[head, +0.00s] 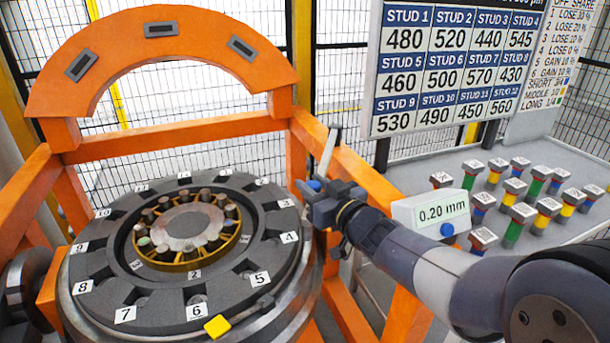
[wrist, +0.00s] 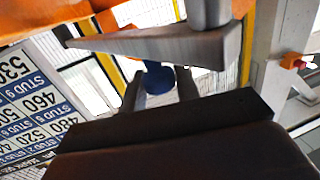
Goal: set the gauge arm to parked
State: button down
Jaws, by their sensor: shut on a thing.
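The gauge arm (head: 328,152) is a slim grey bar standing at the right of the orange gantry frame, beside the wheel. In the wrist view the gauge arm (wrist: 150,43) crosses the top of the picture. Its blue knob (head: 315,185) is at my gripper (head: 312,190). In the wrist view the blue knob (wrist: 159,78) sits between the two fingers of my gripper (wrist: 160,88), which is shut on it. The fingers partly hide the knob. A white gauge box (head: 430,212) reads 0.20 mm.
The dark wheel (head: 190,240) with numbered tabs and a ring of studs lies left of my gripper. An orange arch (head: 160,50) stands behind it. A grey table (head: 420,172) with colour-banded studs is at right, under a stud board (head: 450,70). A yellow tag (head: 217,326) is at the wheel's front.

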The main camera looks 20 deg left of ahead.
jog(key=shift+w+d+r+n+g+y+p, duration=0.15)
jog(key=shift+d+n+g+y+p, duration=0.1)
jog(key=shift+d+p, duration=0.3)
jog(key=shift+w+d+f+n+g+y+p, duration=0.15)
jog(key=shift+d+g+p, duration=0.15)
jog(key=shift+d, duration=0.45)
jog(key=shift+r, duration=0.1)
jog(key=c, duration=1.1)
grip_release()
jog(key=shift+s+d, duration=0.1)
jog(key=v, duration=1)
jog(key=shift+s+d+b, duration=0.2)
jog(key=shift+d+b, duration=0.05)
jog(key=shift+b, duration=0.15)
